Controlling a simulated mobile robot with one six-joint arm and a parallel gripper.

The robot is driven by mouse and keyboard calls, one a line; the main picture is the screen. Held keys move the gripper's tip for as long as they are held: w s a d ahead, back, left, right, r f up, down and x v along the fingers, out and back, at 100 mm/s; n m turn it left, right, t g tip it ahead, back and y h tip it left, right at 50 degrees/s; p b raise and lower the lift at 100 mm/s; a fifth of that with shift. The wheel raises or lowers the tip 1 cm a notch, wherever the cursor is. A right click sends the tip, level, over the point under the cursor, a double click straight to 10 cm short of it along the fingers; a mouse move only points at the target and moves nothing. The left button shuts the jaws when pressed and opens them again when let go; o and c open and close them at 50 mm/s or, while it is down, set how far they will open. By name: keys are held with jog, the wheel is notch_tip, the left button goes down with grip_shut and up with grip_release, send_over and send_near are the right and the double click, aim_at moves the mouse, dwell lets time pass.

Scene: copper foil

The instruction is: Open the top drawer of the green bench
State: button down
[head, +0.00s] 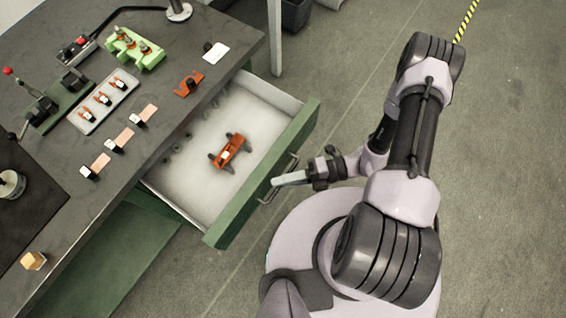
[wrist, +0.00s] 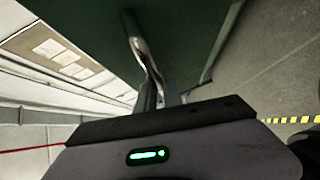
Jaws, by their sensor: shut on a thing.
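The top drawer (head: 300,135) of the green bench stands well out from under the dark bench top (head: 170,105). Its front is green and its inside is pale. A metal bar handle (head: 293,163) is fixed to the drawer front. My gripper (head: 275,182) is at the handle and shut on it. In the wrist view the handle (wrist: 140,45) runs down between the fingers (wrist: 158,95). The fingertips are partly hidden there. An orange part with dark grey ends (head: 230,151) lies inside the drawer, with several small dark pieces near the back.
The bench top holds a green fixture (head: 134,48), a white tray of small parts (head: 104,101), a lever tool (head: 45,110), copper strips, an orange bracket (head: 188,84) and a wooden block (head: 34,261). A bench leg (head: 274,38) stands behind the drawer. Grey floor (head: 500,200) is open at right.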

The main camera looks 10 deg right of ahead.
dwell(0.3)
jog(key=c, duration=1.8)
grip_release()
jog(key=shift+o, duration=0.2)
jog(key=shift+d, duration=0.1)
jog(key=d+r+p, duration=0.1)
jog(key=d, duration=0.7)
jog(key=w+d+r+p, duration=0.1)
jog(key=d, duration=0.8)
jog(key=shift+w+r+p, duration=0.25)
jog(key=shift+p, duration=0.05)
